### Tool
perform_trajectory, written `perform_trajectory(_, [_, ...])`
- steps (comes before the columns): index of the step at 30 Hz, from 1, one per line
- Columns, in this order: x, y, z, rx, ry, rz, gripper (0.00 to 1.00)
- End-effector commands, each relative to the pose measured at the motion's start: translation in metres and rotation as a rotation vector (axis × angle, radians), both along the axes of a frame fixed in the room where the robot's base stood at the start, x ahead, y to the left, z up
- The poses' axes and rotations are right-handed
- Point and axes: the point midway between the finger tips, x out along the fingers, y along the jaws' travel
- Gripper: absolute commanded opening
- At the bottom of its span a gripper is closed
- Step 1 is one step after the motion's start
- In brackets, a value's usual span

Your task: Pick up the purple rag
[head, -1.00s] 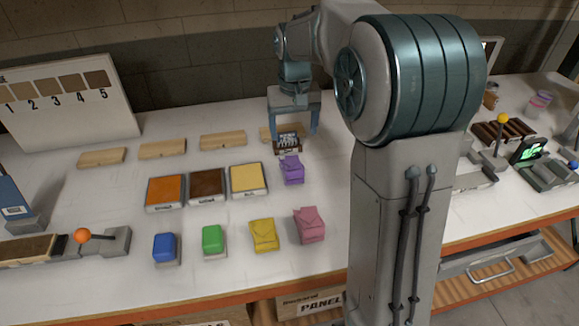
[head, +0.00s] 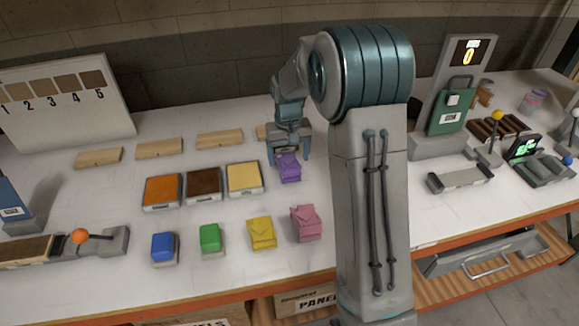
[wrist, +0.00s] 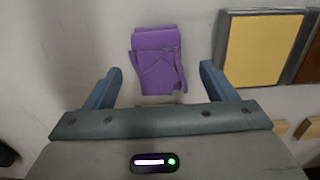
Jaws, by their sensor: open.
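The purple rag (head: 289,168) lies folded on the white table, to the right of the yellow panel in the head view. It also shows in the wrist view (wrist: 157,58), just beyond the fingers and centred between them. My gripper (head: 290,162) hangs pointing down at the rag, with its fingers to either side of the rag's far part in the head view. In the wrist view my gripper (wrist: 160,78) is open and empty. I cannot tell how high the fingertips are above the table.
Orange (head: 163,190), brown (head: 204,184) and yellow (head: 244,177) panels lie left of the rag. Wooden blocks (head: 219,139) lie behind them.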

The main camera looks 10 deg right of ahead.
Motion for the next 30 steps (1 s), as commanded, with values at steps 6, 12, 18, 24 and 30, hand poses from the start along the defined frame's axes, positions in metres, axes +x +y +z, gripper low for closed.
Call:
perform_trajectory(6, [0.003, -0.002, -0.029, 0.000, 0.004, 0.000, 0.78])
perform_trajectory(12, [0.003, -0.002, -0.037, 0.000, 0.000, 0.000, 0.78])
perform_trajectory(18, [0.003, -0.002, -0.037, 0.000, 0.001, 0.001, 0.56])
perform_trajectory(24, [0.003, -0.002, -0.036, 0.000, 0.000, 0.001, 0.30])
perform_trajectory(30, [0.003, -0.002, -0.036, 0.000, 0.000, 0.000, 0.30])
